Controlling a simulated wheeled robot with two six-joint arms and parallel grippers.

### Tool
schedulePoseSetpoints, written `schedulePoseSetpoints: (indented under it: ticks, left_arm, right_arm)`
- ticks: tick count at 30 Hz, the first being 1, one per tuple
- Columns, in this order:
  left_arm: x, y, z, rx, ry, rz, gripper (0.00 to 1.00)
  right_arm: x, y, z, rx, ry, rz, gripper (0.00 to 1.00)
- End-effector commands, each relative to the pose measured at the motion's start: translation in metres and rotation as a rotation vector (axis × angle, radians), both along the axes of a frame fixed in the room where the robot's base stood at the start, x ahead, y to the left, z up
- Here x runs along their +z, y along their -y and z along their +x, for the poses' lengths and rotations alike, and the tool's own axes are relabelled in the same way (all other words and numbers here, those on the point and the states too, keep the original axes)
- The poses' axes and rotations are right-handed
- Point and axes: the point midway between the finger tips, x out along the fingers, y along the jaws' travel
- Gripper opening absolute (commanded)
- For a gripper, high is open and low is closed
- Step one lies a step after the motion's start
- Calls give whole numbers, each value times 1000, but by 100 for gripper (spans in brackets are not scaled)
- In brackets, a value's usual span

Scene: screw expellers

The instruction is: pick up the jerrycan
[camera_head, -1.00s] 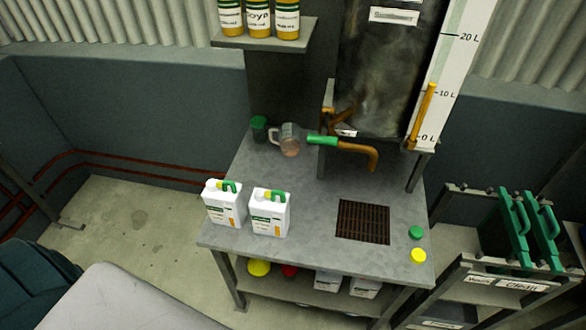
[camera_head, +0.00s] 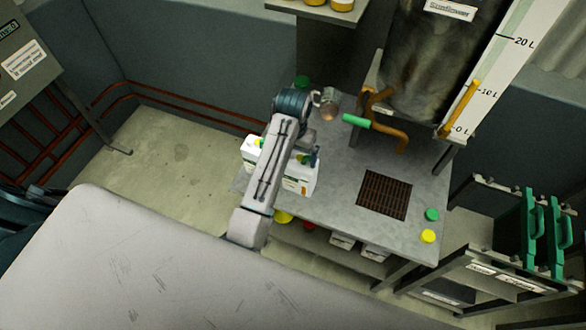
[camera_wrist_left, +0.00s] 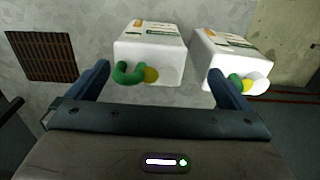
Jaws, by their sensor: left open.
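Two white jerrycans with green handles stand side by side on the grey metal table. My left arm partly hides both in the head view: the right-hand jerrycan (camera_head: 300,183) and the left-hand jerrycan (camera_head: 252,147). In the left wrist view, the right-hand jerrycan (camera_wrist_left: 150,48) shows mostly between my open fingers, its green handle and yellow cap toward me. The left-hand jerrycan (camera_wrist_left: 232,52) is beyond the other finger. My left gripper (camera_head: 309,157) is open and empty, above and close to the right-hand jerrycan; whether it touches is unclear. My right gripper is out of view.
The table (camera_head: 335,195) has a brown grate (camera_head: 384,195), with a green cap (camera_head: 432,214) and yellow cap (camera_head: 428,236) to its right. A glass jug (camera_head: 327,103) and an orange spout (camera_head: 388,135) are behind.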

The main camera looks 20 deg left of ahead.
Motion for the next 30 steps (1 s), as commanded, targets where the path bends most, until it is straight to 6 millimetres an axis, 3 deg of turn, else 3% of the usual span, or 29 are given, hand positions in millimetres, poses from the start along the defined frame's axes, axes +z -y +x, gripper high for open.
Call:
schedulePoseSetpoints:
  ticks: [3, 7, 16, 21, 30]
  left_arm:
    - [25, 11, 17, -8, -18, -7, 100]
    - [32, 15, 22, -12, -31, -10, 100]
    - [-10, 16, 23, -13, -35, -10, 100]
    - [-22, 16, 23, -13, -33, -11, 100]
    - [-57, 17, 26, -13, -35, -9, 100]
  right_arm:
    - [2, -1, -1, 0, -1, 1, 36]
    - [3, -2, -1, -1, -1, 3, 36]
    - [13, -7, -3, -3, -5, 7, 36]
    - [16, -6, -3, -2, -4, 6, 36]
    - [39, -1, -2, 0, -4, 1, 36]
